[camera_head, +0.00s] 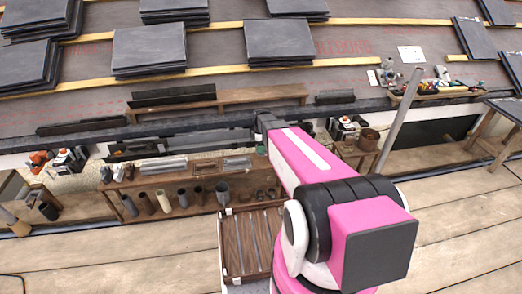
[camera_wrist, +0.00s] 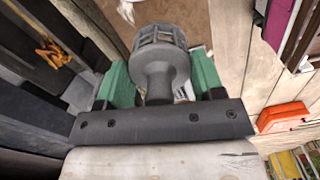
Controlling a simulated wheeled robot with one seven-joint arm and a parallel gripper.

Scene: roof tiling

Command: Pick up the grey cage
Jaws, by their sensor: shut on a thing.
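In the wrist view the grey cage (camera_wrist: 160,52) has a wide slatted head and a narrower round neck. It sits between the two green fingers of my gripper (camera_wrist: 158,88), which is shut on it. The head of the cage points away from my wrist. In the head view my gripper (camera_head: 261,149) is at the far end of my pink arm, above the back of the wooden bench. The cage cannot be made out there, as my arm and gripper cover that spot.
A wooden bench (camera_head: 165,209) holds several pipes and cups. A slatted wooden crate (camera_head: 232,262) stands in front of it. Grey tile stacks (camera_head: 148,48) lie on the battened roof. A slanted grey pole (camera_head: 399,120) rises at right. An orange case (camera_wrist: 283,117) shows in the wrist view.

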